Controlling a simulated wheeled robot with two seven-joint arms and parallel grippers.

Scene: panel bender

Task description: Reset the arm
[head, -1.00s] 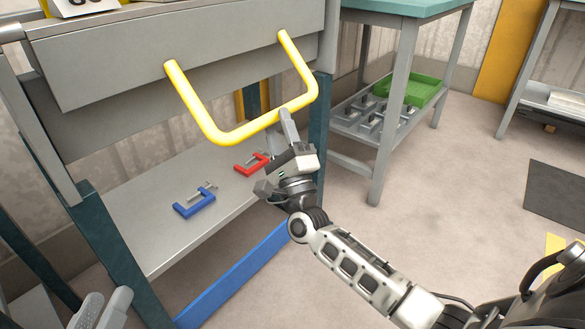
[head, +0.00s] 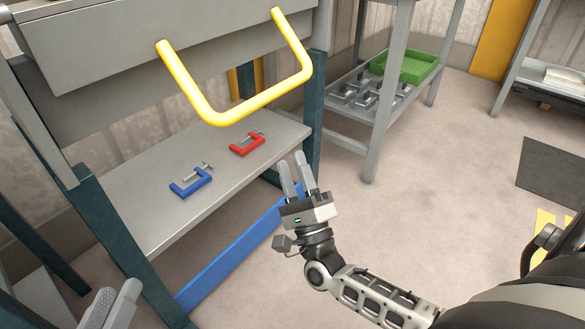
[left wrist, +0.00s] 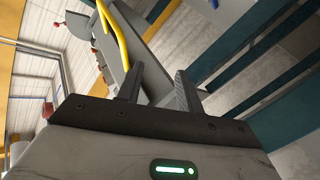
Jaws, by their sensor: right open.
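My right gripper (head: 292,162) is open and empty in the head view, with its two fingers pointing up. It is apart from the yellow U-shaped handle (head: 222,119), which hangs from the grey panel bender (head: 130,50) above and to the left of it. My left gripper (head: 112,298) is at the lower left edge of the head view, only partly in frame. In the left wrist view its two fingers (left wrist: 158,84) stand apart with nothing between them. The yellow handle also shows beyond them in the left wrist view (left wrist: 115,38).
A blue clamp (head: 190,183) and a red clamp (head: 247,144) lie on the bender's lower shelf (head: 150,220). A teal post and blue bar (head: 230,262) bound it. A rack with a green tray (head: 405,66) stands behind.

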